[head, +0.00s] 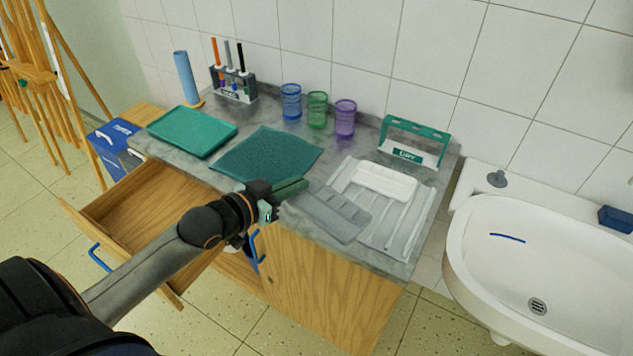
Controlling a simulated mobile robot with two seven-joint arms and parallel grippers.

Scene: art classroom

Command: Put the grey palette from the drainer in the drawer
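The grey palette (338,215), with shallow compartments, lies at a slant over the left side of the pale drainer (412,225) on the counter. A white palette (385,181) lies at the back of the drainer. My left gripper (287,195) is at the grey palette's left end, by the counter's front edge. One dark green finger shows clearly. Whether the fingers are closed on the palette is hard to see. The wooden drawer (150,205) stands pulled out on the left, and its visible inside is empty. My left arm hides part of its front. My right gripper is not in view.
A teal tray (192,131) and a dark teal mat (266,156) lie on the counter. Blue, green and purple cups (345,118), a marker rack (233,86) and a green-white rack (412,145) stand behind. A sink (545,255) is at the right.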

